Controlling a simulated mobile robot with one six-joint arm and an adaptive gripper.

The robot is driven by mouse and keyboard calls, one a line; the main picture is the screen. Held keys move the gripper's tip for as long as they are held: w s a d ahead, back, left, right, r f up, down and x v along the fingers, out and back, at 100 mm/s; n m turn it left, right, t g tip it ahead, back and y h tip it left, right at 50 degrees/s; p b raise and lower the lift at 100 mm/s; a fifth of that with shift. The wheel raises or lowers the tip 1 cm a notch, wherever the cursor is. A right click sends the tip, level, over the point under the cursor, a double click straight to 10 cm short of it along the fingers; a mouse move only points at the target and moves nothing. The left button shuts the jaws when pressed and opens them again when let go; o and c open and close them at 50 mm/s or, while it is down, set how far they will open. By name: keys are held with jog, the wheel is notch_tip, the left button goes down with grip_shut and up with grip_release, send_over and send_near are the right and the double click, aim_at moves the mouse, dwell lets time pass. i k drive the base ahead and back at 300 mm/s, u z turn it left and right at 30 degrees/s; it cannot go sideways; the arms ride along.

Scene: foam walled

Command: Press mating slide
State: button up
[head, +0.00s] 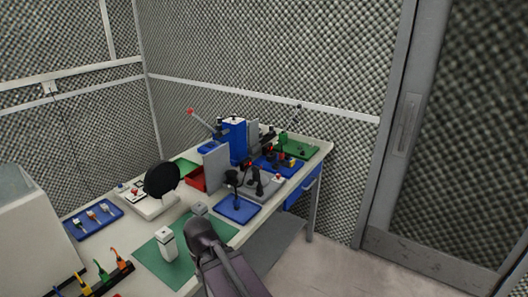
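I cannot say for certain which part is the mating slide. A small grey fixture (267,184) with black upright parts stands on the bench, right of centre, with a small red spot on its right side. A blue tray (238,212) lies just in front of it, with a dark upright piece at its back. My dark arm (228,268) reaches in from the bottom edge, in front of the blue tray. I cannot make out gripper fingers at this size, nor whether anything is held.
The bench holds a green mat (150,254) with a white-topped post (167,244), a black disc (162,179) on a white base, a blue tray of connectors (93,218), a grey upright panel (216,166) and a blue box (235,138). Foam walls enclose it; floor (335,270) shows at right.

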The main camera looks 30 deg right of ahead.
aim_at(289, 165)
jog(key=u, duration=0.1)
jog(key=k, duration=1.3)
jog(key=z, duration=0.85)
jog(key=i, duration=1)
jog(key=u, duration=0.05)
